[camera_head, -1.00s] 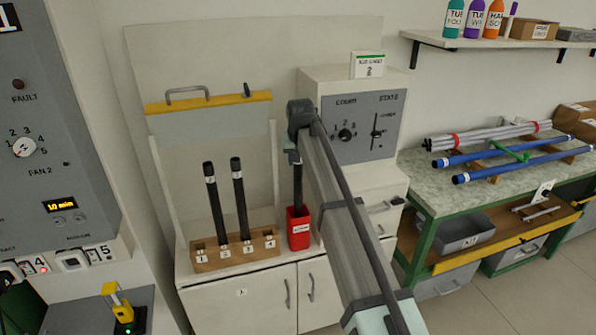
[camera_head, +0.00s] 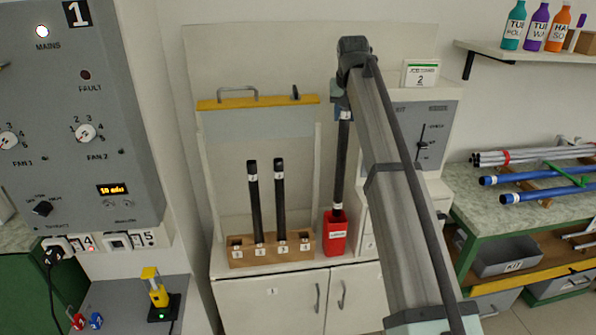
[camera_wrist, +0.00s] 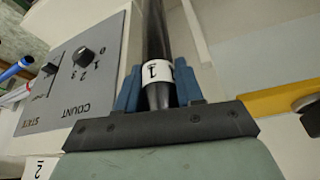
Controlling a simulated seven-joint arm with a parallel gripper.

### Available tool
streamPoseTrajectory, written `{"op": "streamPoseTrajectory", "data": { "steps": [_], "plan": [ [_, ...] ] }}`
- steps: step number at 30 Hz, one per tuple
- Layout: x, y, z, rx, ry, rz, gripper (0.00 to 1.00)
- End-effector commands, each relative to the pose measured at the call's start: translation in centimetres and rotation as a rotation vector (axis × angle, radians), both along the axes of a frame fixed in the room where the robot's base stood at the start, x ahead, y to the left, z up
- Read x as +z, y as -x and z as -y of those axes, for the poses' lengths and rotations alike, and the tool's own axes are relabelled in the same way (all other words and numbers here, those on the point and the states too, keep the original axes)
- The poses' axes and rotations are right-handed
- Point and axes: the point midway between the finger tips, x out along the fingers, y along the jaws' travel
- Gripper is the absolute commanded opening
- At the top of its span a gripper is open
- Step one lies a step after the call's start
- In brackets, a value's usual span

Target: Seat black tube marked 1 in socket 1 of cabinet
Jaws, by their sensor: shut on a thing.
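My gripper (camera_head: 343,108) is shut on the upper end of a black tube (camera_head: 341,165). In the wrist view the tube (camera_wrist: 156,35) shows a white band marked 1 between the blue fingers (camera_wrist: 158,92). The tube hangs nearly upright over a red container (camera_head: 335,235); its lower end meets the container's mouth, and I cannot tell how far inside it is. A wooden socket block (camera_head: 238,264) stands to the left in the white cabinet (camera_head: 250,303). Its leftmost socket (camera_head: 237,242) is empty. Two black tubes (camera_head: 255,205) (camera_head: 280,200) stand in the middle sockets; the rightmost looks empty.
A raised sash with a yellow edge (camera_head: 258,102) is above the block. A grey control panel (camera_head: 95,130) is at the left. A box with knobs (camera_head: 425,135) stands behind my arm. A bench with blue and grey rods (camera_head: 540,180) is at the right.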

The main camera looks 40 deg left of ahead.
Motion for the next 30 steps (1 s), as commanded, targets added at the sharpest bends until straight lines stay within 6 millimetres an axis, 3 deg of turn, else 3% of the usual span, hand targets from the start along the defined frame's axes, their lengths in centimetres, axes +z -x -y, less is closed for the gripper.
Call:
{"op": "streamPoseTrajectory", "data": {
  "steps": [5, 8, 14, 21, 27, 30],
  "plan": [
    [0.1, 0.9, -0.3, 0.023, 0.000, 0.000, 0.00],
    [-0.2, 2.8, -1.0, 0.074, -0.001, -0.001, 0.00],
    [-1.4, 8.8, -3.0, 0.233, 0.002, -0.001, 0.00],
    [-3.4, 17.3, -5.6, 0.455, 0.003, -0.005, 0.00],
    [-4.9, 24.2, -6.9, 0.638, 0.002, -0.004, 0.00],
    [-5.4, 26.7, -7.3, 0.705, 0.001, -0.004, 0.00]
  ]
}}
